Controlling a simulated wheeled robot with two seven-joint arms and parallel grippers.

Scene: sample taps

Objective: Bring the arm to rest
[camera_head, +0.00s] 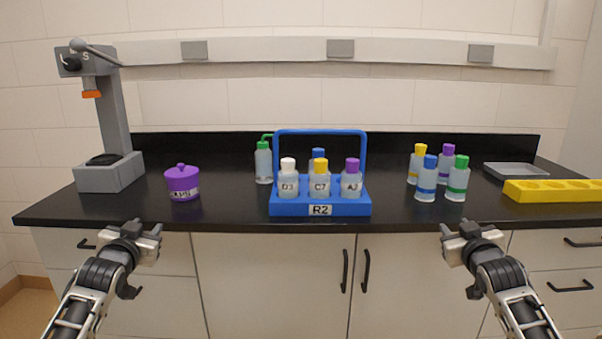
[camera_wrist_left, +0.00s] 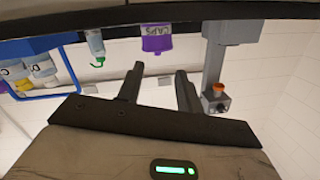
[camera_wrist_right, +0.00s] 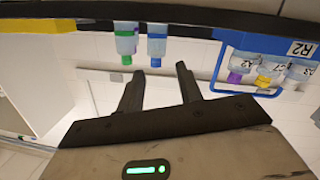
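My left gripper (camera_head: 143,230) hangs in front of the counter's front edge at the left, below the purple caps jar (camera_head: 182,183). Its two fingers stand apart with nothing between them, as the left wrist view (camera_wrist_left: 160,88) shows. My right gripper (camera_head: 459,232) hangs in front of the counter at the right, below the loose bottles. Its fingers are also apart and empty in the right wrist view (camera_wrist_right: 160,85). Both grippers are clear of the counter and touch nothing.
A blue rack (camera_head: 320,209) labelled R2 holds several capped bottles mid-counter. A grey tap stand (camera_head: 110,176) is at left. Several bottles (camera_head: 457,182), a yellow block (camera_head: 553,191) and a grey tray (camera_head: 515,171) are at right.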

